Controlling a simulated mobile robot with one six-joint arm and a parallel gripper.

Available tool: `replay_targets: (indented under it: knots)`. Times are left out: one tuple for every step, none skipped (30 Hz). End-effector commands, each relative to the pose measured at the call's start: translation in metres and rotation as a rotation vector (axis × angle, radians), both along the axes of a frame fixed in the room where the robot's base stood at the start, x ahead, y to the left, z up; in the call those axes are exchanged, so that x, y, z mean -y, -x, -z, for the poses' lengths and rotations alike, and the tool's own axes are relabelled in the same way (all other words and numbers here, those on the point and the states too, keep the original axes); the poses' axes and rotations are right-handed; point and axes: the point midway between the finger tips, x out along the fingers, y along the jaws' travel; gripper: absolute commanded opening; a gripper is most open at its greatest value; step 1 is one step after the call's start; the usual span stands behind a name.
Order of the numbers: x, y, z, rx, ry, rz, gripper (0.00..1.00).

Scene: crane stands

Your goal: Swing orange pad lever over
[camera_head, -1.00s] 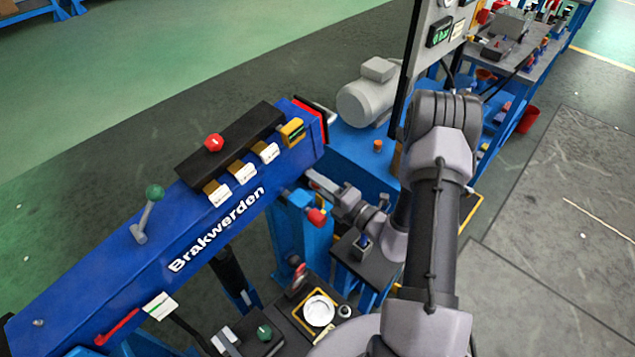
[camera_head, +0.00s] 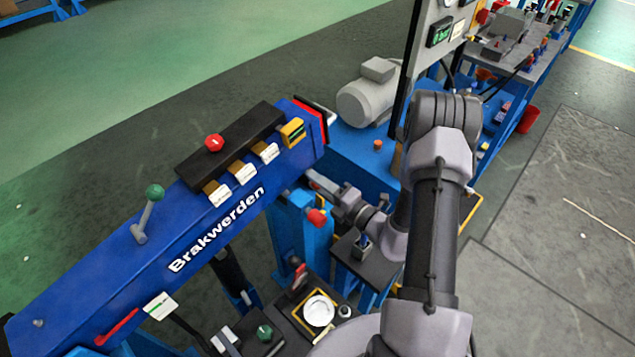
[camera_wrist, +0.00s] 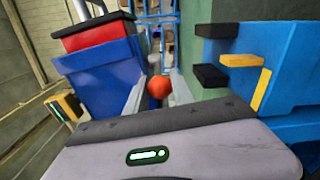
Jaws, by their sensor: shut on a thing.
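My gripper (camera_head: 316,182) is at the right end of the blue Brakwerden beam (camera_head: 110,275), low beside it. In the wrist view my gripper (camera_wrist: 158,84) has its two grey fingers on either side of a round orange-red knob (camera_wrist: 158,88) and is shut on it. The rest of the lever is hidden behind the knob and my gripper. In the head view a red-orange knob (camera_head: 317,216) shows just below my fingers, on the blue stand (camera_head: 290,235); I cannot tell if it is the same one.
A green-knobbed lever (camera_head: 154,192) and a red button (camera_head: 214,142) are on the beam. A grey motor (camera_head: 368,97) stands behind. In the wrist view black and yellow parts (camera_wrist: 243,60) jut from a blue body on the right. Open floor lies at the right.

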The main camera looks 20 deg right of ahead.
Motion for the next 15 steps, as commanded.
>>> replay_targets:
  knots:
    - [0.000,0.000,0.000,-0.001,0.000,0.000,0.00]
    - [0.000,0.000,0.000,-0.001,0.000,0.000,0.00]
    - [0.000,0.000,0.000,-0.001,-0.001,0.000,0.00]
    - [0.000,0.000,0.001,-0.001,0.000,0.000,0.00]
    - [0.000,0.000,0.001,-0.001,-0.001,0.000,0.00]
    - [0.000,0.000,0.000,-0.001,0.000,-0.002,0.00]
    - [0.001,0.000,-0.001,-0.001,0.001,-0.009,0.00]
    - [0.003,-0.001,-0.003,-0.002,0.001,-0.023,0.00]
    - [0.006,-0.002,-0.006,-0.004,0.003,-0.055,0.00]
    - [0.009,-0.003,-0.007,-0.008,0.007,-0.087,0.00]
    - [0.012,-0.004,-0.008,-0.013,0.010,-0.120,0.00]
    - [0.015,-0.005,-0.007,-0.019,0.013,-0.164,0.00]
    - [0.017,-0.006,-0.007,-0.023,0.014,-0.193,0.00]
    - [0.020,-0.007,-0.006,-0.027,0.016,-0.218,0.00]
    - [0.023,-0.009,-0.005,-0.027,0.014,-0.240,0.00]
